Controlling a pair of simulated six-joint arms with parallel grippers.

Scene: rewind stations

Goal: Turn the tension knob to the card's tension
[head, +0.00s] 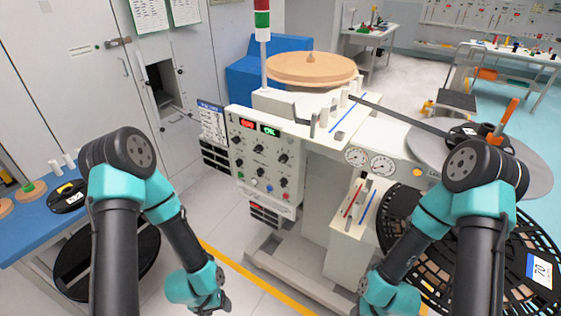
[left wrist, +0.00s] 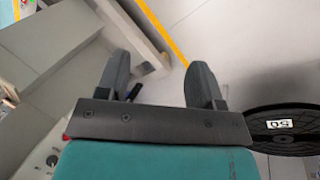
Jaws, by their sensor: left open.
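The control panel (head: 262,160) is a pale cabinet front with several black knobs, coloured buttons, a red display and a green display. The knob labels are too small to read, so I cannot tell which is the tension knob. A white and blue card (head: 213,121) stands at the panel's left edge; its text is unreadable. My left gripper (head: 222,304) is low in front of the panel, well apart from the knobs. In the left wrist view its two fingers (left wrist: 160,82) are spread with nothing between them. My right gripper is below the head view's lower edge.
Two round gauges (head: 370,162) sit right of the panel. A black reel (head: 540,270) marked 70 stands at the right. A blue table (head: 35,235) is at the left, and a black reel marked 50 (left wrist: 285,128) shows in the left wrist view. Floor before the panel is clear.

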